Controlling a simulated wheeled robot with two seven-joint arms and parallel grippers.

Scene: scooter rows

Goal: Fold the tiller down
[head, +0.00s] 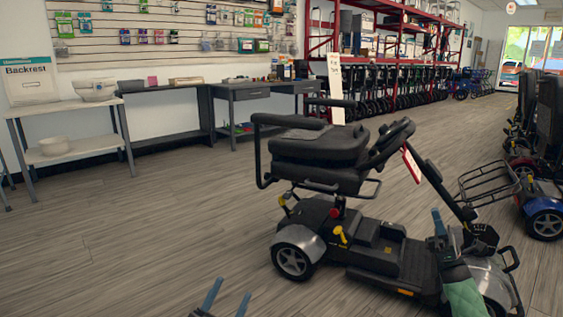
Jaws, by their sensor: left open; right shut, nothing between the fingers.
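A grey and black mobility scooter (385,262) stands on the floor at centre right. Its tiller (436,184) rises from the front and leans back, so its head (392,140) is by the folded-looking black seat (318,150). A white and red tag (411,165) hangs on the tiller. My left gripper (228,296) is open and empty, low at the bottom edge, left of the scooter. My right gripper (437,215) is shut and empty, pointing up in front of the scooter's front deck, below the tiller; I cannot tell whether it touches anything.
A wire basket (488,184) sticks out at the scooter's front. More scooters (543,205) line the right edge. A white table (75,105) and dark desks (250,92) stand along the back wall. The wood floor (130,230) to the left is clear.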

